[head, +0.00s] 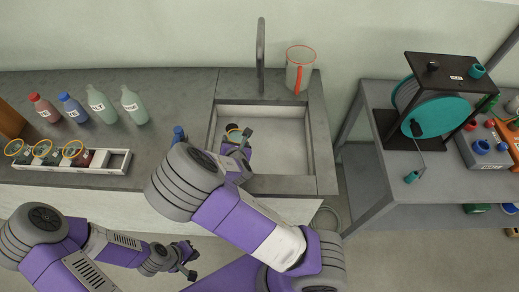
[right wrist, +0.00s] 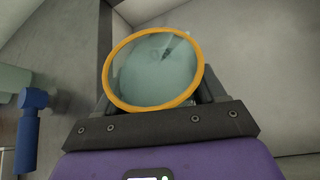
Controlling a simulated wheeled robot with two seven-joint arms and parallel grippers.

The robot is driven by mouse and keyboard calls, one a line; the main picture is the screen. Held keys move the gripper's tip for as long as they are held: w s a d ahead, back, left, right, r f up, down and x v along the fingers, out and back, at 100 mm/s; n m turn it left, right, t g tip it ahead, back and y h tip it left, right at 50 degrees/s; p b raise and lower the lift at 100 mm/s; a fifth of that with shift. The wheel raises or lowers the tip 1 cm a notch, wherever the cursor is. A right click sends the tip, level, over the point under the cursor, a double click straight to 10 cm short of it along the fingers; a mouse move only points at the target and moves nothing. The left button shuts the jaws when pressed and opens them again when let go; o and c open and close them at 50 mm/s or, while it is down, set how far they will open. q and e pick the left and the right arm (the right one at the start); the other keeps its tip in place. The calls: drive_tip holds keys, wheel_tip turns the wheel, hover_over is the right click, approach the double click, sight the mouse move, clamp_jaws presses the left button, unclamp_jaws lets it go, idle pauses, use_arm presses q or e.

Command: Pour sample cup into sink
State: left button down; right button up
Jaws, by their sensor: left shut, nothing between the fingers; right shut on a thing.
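The sample cup (right wrist: 150,68), clear with an orange rim, is between the fingers of my right gripper (right wrist: 158,95). In the right wrist view its open mouth faces the camera; I cannot tell whether it holds liquid. In the head view the cup (head: 234,131) and my right gripper (head: 243,142) are over the sink (head: 283,138), partly hidden by my right arm. The sink's grey basin is clear at its right side. My left gripper (head: 189,263) is shut and empty, low in front of the counter.
A white rack (head: 118,162) at left holds three orange-rimmed cups. Several bottles (head: 100,103) stand behind it. A tall faucet (head: 261,55) and a clear red-marked jug (head: 300,70) are behind the sink. A side table (head: 420,185) bears a teal reel at right.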

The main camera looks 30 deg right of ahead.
drive_tip(key=shift+w+d+f+m+y+b, duration=0.1)
drive_tip(key=shift+d+f+m+y+b, duration=0.45)
drive_tip(key=shift+b, duration=0.7)
drive_tip(key=shift+d+f+g+b, duration=0.1)
drive_tip(key=shift+f+g+b, duration=0.25)
drive_tip(key=shift+f, duration=0.2)
drive_tip(key=shift+d+f+y, duration=0.1)
drive_tip(key=shift+f+y, duration=0.1)
drive_tip(key=shift+y, duration=0.05)
drive_tip(key=shift+d+f+m+y+b, duration=0.2)
drive_tip(key=shift+f+b, duration=0.3)
drive_tip(key=shift+b, duration=0.4)
drive_tip(key=shift+d+f+m+y+b, duration=0.1)
drive_tip(key=shift+d+f+y+b, duration=0.1)
drive_tip(key=shift+f+b, duration=0.5)
drive_tip(key=shift+r, duration=0.2)
drive_tip(key=shift+d+f+m+y+b, duration=0.15)
drive_tip(key=shift+m+y+b, duration=0.35)
drive_tip(key=shift+b, duration=0.85)
drive_tip(key=shift+w+f+g+y+b, duration=0.1)
drive_tip(key=shift+g+y+b, duration=0.15)
drive_tip(key=shift+y+b, duration=0.7)
drive_tip(key=shift+b, duration=1.15)
drive_tip(key=shift+f+m+b, duration=0.1)
drive_tip(key=shift+m+b, duration=0.25)
drive_tip(key=shift+b, duration=0.5)
